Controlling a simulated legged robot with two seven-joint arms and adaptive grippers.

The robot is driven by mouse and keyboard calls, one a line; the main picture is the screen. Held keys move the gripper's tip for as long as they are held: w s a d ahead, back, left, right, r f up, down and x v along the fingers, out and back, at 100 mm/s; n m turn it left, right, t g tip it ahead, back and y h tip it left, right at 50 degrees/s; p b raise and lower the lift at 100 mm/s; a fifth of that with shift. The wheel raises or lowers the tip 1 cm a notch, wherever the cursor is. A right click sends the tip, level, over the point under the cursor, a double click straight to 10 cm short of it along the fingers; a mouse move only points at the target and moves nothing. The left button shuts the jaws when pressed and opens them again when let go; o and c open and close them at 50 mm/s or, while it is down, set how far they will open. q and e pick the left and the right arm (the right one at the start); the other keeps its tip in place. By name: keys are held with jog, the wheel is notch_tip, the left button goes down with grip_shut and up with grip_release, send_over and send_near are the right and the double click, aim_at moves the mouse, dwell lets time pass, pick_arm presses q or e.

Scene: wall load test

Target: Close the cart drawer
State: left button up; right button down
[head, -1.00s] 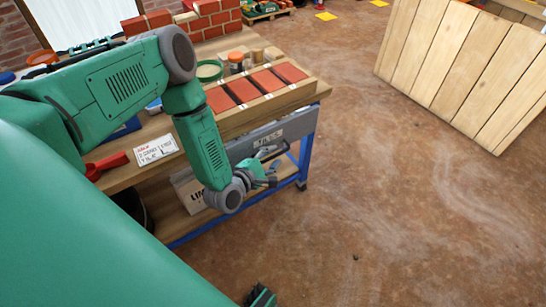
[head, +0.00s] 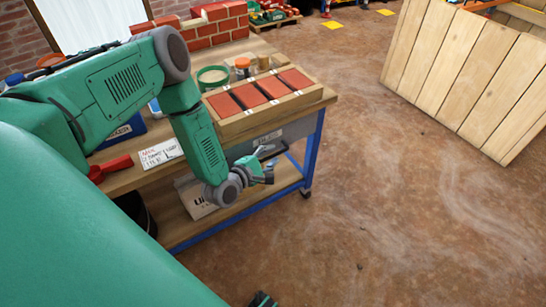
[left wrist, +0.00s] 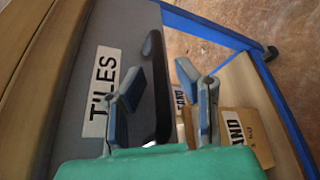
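The cart drawer has a grey front (head: 292,131) under the wooden worktop, and it looks flush or nearly flush with the cart frame. In the left wrist view its front (left wrist: 88,50) carries a white TILES label (left wrist: 101,92) and a dark bar handle (left wrist: 157,85). My left gripper (head: 268,166) is at the drawer front. In the left wrist view the left gripper (left wrist: 160,76) is open, its fingers apart with the handle showing between them; contact cannot be told. Only a tip of my right gripper (head: 262,300) shows at the bottom edge, its fingers unclear.
The worktop (head: 320,97) holds a tile tray (head: 235,127), several jars, a red-handled tool (head: 110,168) and a card (head: 160,153). A lower shelf holds a paper sack (head: 195,200). A wooden crate (head: 470,75) stands at right, with bare floor between.

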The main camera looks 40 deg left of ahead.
pick_arm(q)
jog(key=shift+s, duration=0.25)
jog(key=v, duration=1.1)
jog(key=shift+s, duration=0.25)
